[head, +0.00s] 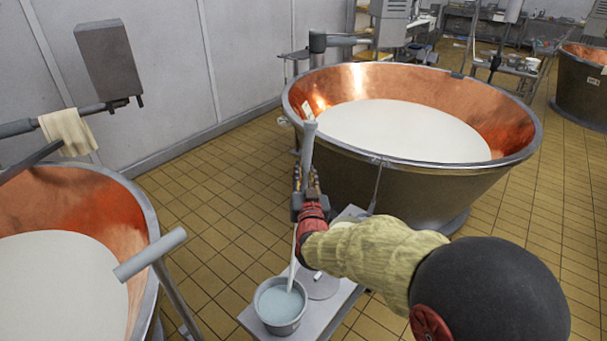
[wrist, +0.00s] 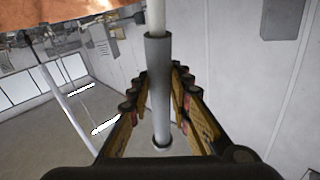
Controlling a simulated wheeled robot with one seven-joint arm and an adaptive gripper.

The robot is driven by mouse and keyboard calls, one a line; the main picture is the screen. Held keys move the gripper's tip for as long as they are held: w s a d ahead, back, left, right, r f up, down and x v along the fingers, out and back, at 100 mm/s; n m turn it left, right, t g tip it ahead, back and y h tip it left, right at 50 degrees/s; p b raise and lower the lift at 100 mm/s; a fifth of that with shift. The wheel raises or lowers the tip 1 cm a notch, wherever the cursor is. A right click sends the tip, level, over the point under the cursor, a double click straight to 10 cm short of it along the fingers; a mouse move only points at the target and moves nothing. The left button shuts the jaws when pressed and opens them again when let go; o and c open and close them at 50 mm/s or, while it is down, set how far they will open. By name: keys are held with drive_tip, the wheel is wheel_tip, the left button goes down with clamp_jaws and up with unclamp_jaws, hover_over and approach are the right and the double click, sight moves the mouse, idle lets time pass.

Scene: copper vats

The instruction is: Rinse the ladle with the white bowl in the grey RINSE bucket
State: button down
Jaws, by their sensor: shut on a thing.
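My gripper (head: 306,182) is shut on the grey grip of the ladle (head: 310,145). The grip stands nearly upright between the fingers, and it also shows in the wrist view (wrist: 158,85) with a white shaft beyond it. In the head view the white shaft runs down from my gripper into the grey bucket (head: 281,327). The bucket holds pale bluish liquid (head: 275,304). The ladle's white bowl is not visible; the shaft's lower end meets the liquid, so the bowl's exact depth cannot be told. No RINSE lettering is readable.
The bucket stands on a narrow grey bench (head: 337,308) beside a round grey disc (head: 321,287), partly behind my arm. A copper vat of white liquid (head: 510,125) stands beyond, another (head: 140,215) at left with a grey-handled tool (head: 150,255). Tiled floor (head: 220,195) lies between.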

drive_tip(key=shift+d+r+b, duration=0.1)
drive_tip(key=shift+b, duration=1)
idle(0.9)
wheel_tip(320, 180, up, 16)
drive_tip(key=p, duration=0.7)
drive_tip(key=shift+f+p, duration=0.2)
drive_tip(key=shift+p, duration=0.2)
idle(0.5)
